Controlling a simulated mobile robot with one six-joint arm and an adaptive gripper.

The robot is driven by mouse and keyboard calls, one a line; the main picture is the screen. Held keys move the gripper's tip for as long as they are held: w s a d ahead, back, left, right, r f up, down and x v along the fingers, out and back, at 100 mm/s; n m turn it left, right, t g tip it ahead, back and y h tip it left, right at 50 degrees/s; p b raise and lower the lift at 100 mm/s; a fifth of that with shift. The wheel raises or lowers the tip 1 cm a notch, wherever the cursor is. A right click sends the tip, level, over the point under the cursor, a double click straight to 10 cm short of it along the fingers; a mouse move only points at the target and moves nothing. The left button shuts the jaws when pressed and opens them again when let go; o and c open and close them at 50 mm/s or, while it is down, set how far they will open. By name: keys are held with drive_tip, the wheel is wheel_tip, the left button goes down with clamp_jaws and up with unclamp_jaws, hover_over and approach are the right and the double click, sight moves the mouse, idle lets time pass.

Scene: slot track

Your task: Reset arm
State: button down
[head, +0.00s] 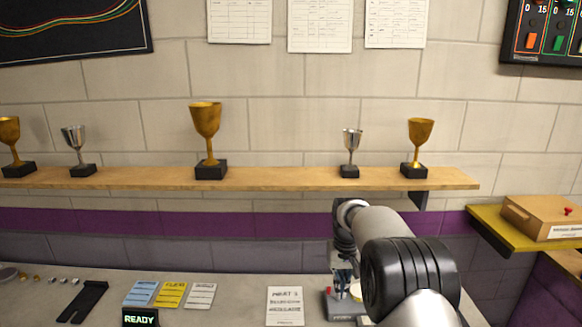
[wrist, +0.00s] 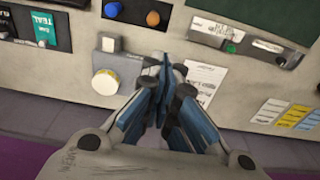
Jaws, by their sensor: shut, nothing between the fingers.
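My gripper (wrist: 164,68) reaches up the middle of the wrist view. Its blue-sided fingers are closed together with nothing between them, above the grey counter. In the head view my arm extends from the lower right, and its wrist bends down over the counter (head: 235,290). The gripper (head: 343,275) is small there and partly hidden by my arm. Close to it are a small stand with a red knob (head: 328,291) and a yellow-topped white round part (head: 356,291). The yellow-and-white round part also shows left of the fingers in the wrist view (wrist: 105,82).
A wooden shelf (head: 270,178) with several trophies runs along the wall behind. A white printed card (head: 285,306), coloured cards (head: 171,295) and a READY display (head: 140,318) are on the counter. A wooden box (head: 545,217) sits on a yellow ledge at right.

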drive_tip(key=s+r+t+b, duration=0.1)
drive_tip(key=s+r+b, duration=0.1)
drive_tip(key=s+r, duration=0.7)
drive_tip(key=s+r+t+b, duration=0.15)
drive_tip(key=s+r, duration=0.45)
drive_tip(key=s, duration=0.6)
drive_tip(key=s+f+b, duration=0.2)
drive_tip(key=s+f, duration=0.1)
drive_tip(key=s, duration=0.7)
drive_tip(key=s+f+t+b, duration=0.1)
drive_tip(key=s+f, duration=0.2)
drive_tip(key=s, duration=0.8)
drive_tip(key=shift+f+b, duration=0.15)
drive_tip(key=shift+b, duration=0.25)
drive_tip(key=shift+d, duration=0.1)
